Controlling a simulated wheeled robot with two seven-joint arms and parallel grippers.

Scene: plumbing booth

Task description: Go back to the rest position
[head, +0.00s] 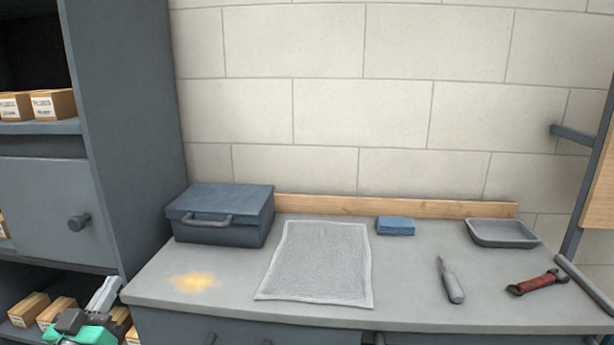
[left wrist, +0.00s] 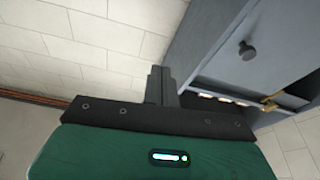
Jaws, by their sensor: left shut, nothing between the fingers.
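My left gripper (head: 106,292) shows at the lower left of the head view, in front of the low shelf and left of the workbench. It is shut and empty. In the left wrist view its dark closed fingers (left wrist: 158,84) point toward the pale wall and the grey cabinet, touching nothing. My right gripper is in neither view.
The grey workbench (head: 220,305) carries a blue toolbox (head: 222,216), a grey mat (head: 318,262), a blue sponge (head: 395,226), a grey tray (head: 502,233), a grey-handled tool (head: 450,282) and a red wrench (head: 538,283). A yellow stain (head: 194,282) marks its top. A cabinet (head: 125,130) stands left.

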